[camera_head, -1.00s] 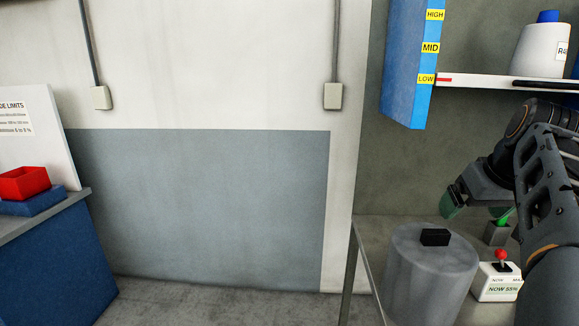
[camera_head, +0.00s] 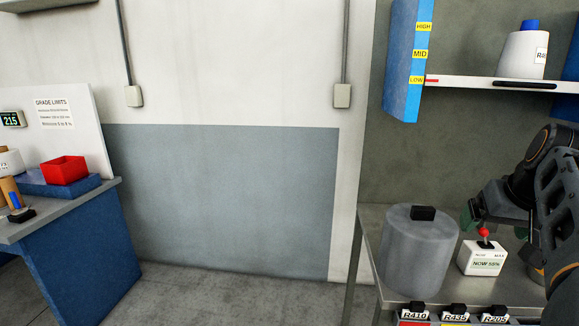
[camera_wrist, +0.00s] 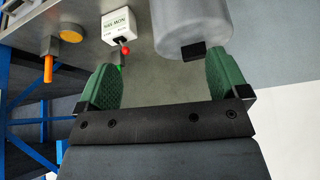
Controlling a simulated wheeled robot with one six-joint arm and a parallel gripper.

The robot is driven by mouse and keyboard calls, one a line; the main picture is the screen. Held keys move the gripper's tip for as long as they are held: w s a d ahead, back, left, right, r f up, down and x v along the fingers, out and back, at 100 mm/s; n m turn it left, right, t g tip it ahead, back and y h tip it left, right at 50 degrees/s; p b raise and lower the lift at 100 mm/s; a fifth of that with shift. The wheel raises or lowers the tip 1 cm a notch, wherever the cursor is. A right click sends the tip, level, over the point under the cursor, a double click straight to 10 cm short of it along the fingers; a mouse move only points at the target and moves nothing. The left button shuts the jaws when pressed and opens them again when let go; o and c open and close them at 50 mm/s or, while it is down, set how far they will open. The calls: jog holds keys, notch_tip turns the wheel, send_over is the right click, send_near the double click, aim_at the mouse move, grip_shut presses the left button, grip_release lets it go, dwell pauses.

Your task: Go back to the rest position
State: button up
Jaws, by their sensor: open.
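My gripper (camera_wrist: 161,82) is open, with its two green ribbed pads wide apart and nothing between them in the wrist view. In the head view one green pad (camera_head: 470,214) shows just right of the grey cylinder's top; the rest of the gripper is partly hidden by my own arm at the right edge.
A grey cylinder (camera_head: 418,252) with a black knob and a white box (camera_head: 482,259) with a red-knobbed lever, reading NOW 55%, stand on the table near my gripper. At left, a blue bench (camera_head: 85,250) carries a red bin (camera_head: 64,170).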

jog(key=s+a+f+n+g, duration=0.1)
jog(key=s+a+f, duration=0.2)
jog(key=a+f, duration=0.7)
jog(key=s+a+f+n+y+p, duration=0.1)
jog(key=s+a+f, duration=0.3)
jog(key=a+f, duration=0.7)
jog(key=shift+s+f+n+g, duration=0.2)
jog(key=shift+f+n+g, duration=0.2)
jog(key=shift+f+n, duration=0.25)
jog(key=shift+a, duration=0.1)
